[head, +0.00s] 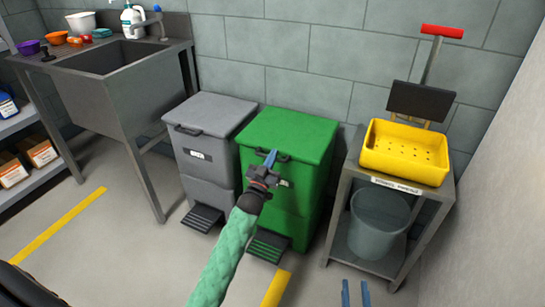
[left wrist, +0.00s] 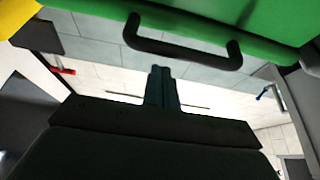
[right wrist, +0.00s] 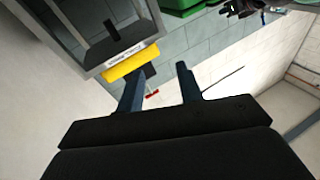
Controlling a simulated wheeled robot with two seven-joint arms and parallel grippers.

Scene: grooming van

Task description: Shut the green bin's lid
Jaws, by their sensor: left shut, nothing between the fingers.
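The green bin (head: 300,191) stands against the wall, with a black pedal at its foot. Its green lid (head: 290,133) lies flat on top, with no gap visible from above. A black handle on the lid's front edge shows in the left wrist view (left wrist: 180,50), under the green lid (left wrist: 230,20). My left gripper (head: 271,156) is shut and empty, at the lid's front edge by the handle. Its closed fingers (left wrist: 160,72) point toward the handle; I cannot tell if they touch. My right gripper (head: 355,286) is open and empty, low at the bottom of the head view; its spread fingers also show in the right wrist view (right wrist: 157,75).
A grey bin (head: 207,150) with a pedal stands left of the green bin. On the right is a metal stand (head: 346,205) with a yellow tray (head: 380,160) and a grey bucket (head: 378,225). A sink (head: 110,60) is at the left. The floor in front is mostly clear.

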